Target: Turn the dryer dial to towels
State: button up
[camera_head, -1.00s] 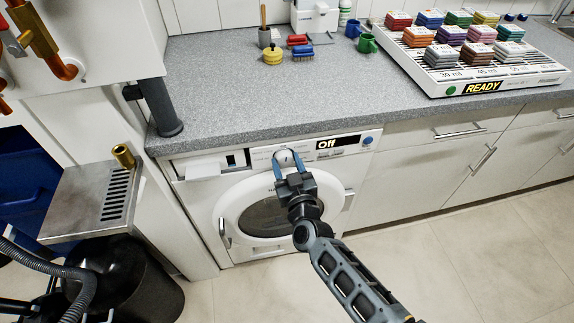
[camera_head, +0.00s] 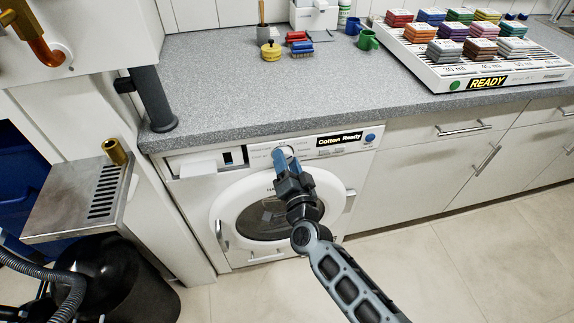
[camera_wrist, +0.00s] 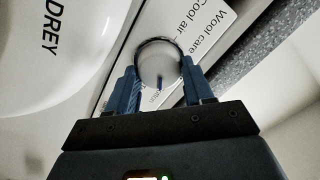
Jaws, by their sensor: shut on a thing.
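The white dryer (camera_head: 190,166) stands under the grey counter. Its round dial (camera_head: 283,151) sits on the front panel above the door. My gripper (camera_head: 284,160) is at the dial with its blue fingers shut on it, one on each side. In the wrist view the dial (camera_wrist: 160,62) is between the fingertips (camera_wrist: 160,78), with a dark pointer line toward the gripper. The labels "Cool air" and "Wool care" show beside it; other labels are hidden. The display (camera_head: 339,139) reads "Cotton Ready".
The round door (camera_head: 228,205) is closed below the dial. A blue button (camera_head: 370,137) sits right of the display. The counter edge (camera_head: 260,134) overhangs just above the panel. A metal drip tray (camera_head: 75,205) and a black bin stand at left.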

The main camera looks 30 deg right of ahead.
jog(key=m+b, duration=0.1)
jog(key=m, duration=0.5)
jog(key=shift+f+h+b, duration=0.15)
jog(key=shift+h+b, duration=0.15)
jog(key=shift+m, duration=0.4)
jog(key=o, duration=1)
jog(key=shift+o, duration=0.2)
jog(key=shift+s, duration=0.1)
jog(key=v, duration=0.7)
jog(key=shift+s, duration=0.3)
jog(key=shift+a, duration=0.1)
